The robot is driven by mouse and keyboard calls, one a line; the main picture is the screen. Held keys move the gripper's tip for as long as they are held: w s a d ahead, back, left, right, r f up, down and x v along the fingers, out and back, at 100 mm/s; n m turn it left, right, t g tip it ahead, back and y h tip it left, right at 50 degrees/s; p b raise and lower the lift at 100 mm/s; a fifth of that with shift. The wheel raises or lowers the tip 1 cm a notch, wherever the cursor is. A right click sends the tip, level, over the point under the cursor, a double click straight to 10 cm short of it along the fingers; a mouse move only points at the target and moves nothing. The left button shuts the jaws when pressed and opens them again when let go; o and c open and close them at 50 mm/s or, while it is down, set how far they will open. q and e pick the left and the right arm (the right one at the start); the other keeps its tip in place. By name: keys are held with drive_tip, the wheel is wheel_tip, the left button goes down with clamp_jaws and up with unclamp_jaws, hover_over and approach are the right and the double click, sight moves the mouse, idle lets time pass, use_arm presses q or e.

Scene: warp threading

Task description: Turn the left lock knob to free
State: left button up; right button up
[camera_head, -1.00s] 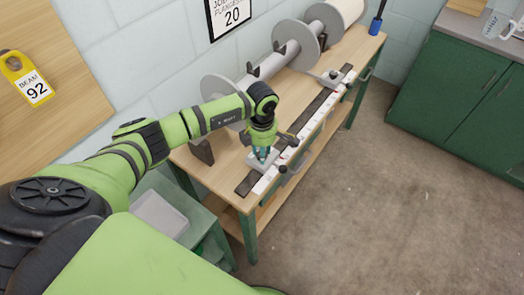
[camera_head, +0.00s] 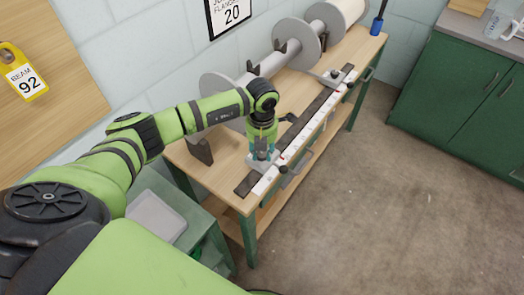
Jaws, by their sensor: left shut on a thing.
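My left gripper (camera_head: 262,152) points down at the near end of the bench, shut on the left lock knob, which its fingers mostly hide. Under the fingers is a grey metal block (camera_head: 256,166) on the dark rail (camera_head: 247,184). A white scale strip (camera_head: 266,181) with small marks runs along the rail's front side. I cannot tell the knob's angle. A second similar block (camera_head: 331,78) sits farther along the rail. My right gripper is not in view.
The wooden bench (camera_head: 222,183) carries a long roller with grey discs (camera_head: 221,88) behind the rail. A blue-handled brush (camera_head: 378,20) stands at the far end. A tray (camera_head: 157,217) lies on a green stand at lower left. Floor (camera_head: 390,200) to the right is clear.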

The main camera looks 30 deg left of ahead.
sight(262, 154)
use_arm(q)
drive_tip(key=n, duration=0.6)
drive_tip(key=shift+f, duration=0.1)
drive_tip(key=shift+d, duration=0.1)
idle(0.5)
drive_tip(key=o, duration=1.1)
drive_tip(key=shift+o, duration=0.2)
wheel_tip(262, 154, up, 12)
